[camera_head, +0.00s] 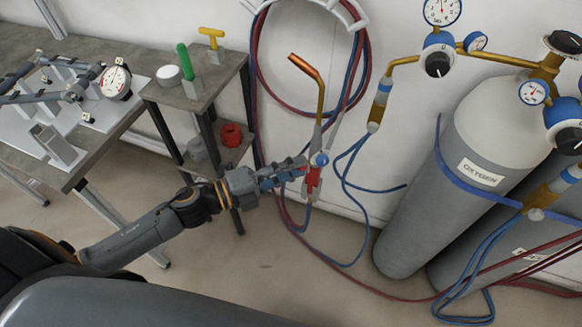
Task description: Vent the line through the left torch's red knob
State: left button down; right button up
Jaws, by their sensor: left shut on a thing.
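A torch (320,95) with a copper tip hangs upright against the wall below the coiled hoses. A round blue knob (320,159) and a red part (314,179), which looks like the red knob, sit at its lower end. My left gripper (302,172) reaches in from the left and is shut at the red knob, its fingers covering part of it. Whether the knob is turned cannot be told. Only one torch shows clearly. My right gripper is not in view.
A grey oxygen cylinder (484,130) with regulators stands at the right. Blue and red hoses (345,262) hang and trail across the floor below the torch. A small side table (213,78) and a workbench (95,135) with jig parts stand at the left.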

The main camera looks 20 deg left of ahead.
pick_arm(q)
jog(key=c, duration=1.1)
grip_release()
jog(key=v, duration=1.2)
